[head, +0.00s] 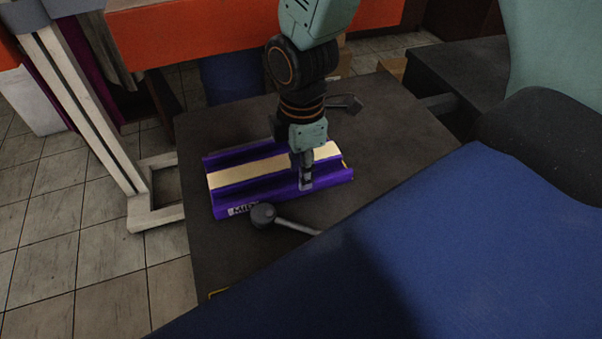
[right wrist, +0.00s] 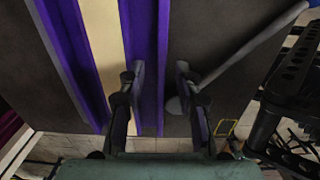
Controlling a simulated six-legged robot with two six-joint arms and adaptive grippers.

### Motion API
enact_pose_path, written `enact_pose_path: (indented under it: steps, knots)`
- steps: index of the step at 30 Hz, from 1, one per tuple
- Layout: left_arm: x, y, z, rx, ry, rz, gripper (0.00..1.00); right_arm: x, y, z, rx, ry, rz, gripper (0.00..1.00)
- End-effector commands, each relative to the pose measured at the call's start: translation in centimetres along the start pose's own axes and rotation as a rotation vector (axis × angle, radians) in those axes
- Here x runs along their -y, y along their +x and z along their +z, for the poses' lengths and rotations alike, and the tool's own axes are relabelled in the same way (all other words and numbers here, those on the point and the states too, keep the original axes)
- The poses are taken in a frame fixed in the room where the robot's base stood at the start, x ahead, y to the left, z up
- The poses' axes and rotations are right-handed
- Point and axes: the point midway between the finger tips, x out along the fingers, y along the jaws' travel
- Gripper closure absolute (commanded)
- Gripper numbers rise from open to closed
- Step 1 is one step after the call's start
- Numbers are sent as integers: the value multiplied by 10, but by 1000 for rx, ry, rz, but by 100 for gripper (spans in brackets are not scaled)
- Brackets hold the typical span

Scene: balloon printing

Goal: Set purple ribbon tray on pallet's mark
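The purple ribbon tray (head: 230,198) is a long purple holder with a cream strip along its middle and a white label at its near left end. It lies flat on a dark table (head: 400,150). My right gripper (head: 305,185) points down at the tray's near long wall. In the right wrist view, its two fingers (right wrist: 159,75) are apart, with the purple wall (right wrist: 150,30) between them and a gap beside the right finger. Whether the left finger touches the wall cannot be told. My left gripper is not in view. No pallet mark can be identified with certainty.
A grey ball-ended rod (head: 263,214) lies close to the tray's near side, and a similar dark piece (head: 350,103) is behind it. A small yellow outline (head: 218,293) shows at the table's near left edge. A large blue surface (head: 450,250) covers the lower right.

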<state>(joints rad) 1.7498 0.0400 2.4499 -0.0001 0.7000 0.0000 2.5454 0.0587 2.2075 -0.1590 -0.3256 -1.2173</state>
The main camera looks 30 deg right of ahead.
Motion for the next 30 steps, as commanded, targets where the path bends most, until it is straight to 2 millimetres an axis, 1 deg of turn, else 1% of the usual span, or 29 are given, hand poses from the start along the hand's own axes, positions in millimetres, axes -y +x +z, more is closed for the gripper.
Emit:
enact_pose_path:
  steps: [1,6,9,12,15,18,30]
  knots:
    - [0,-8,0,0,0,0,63,-1,-16,0,-1,0,5,66]
    - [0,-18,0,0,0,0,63,-1,-50,0,-1,0,3,66]
    - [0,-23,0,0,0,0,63,0,-66,0,-1,0,2,66]
    - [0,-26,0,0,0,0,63,0,-77,0,0,0,1,66]
    - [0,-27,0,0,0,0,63,0,-83,0,0,0,0,66]
    - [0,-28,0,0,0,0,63,0,-85,0,0,0,0,66]
    - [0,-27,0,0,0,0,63,0,-85,0,0,0,-1,66]
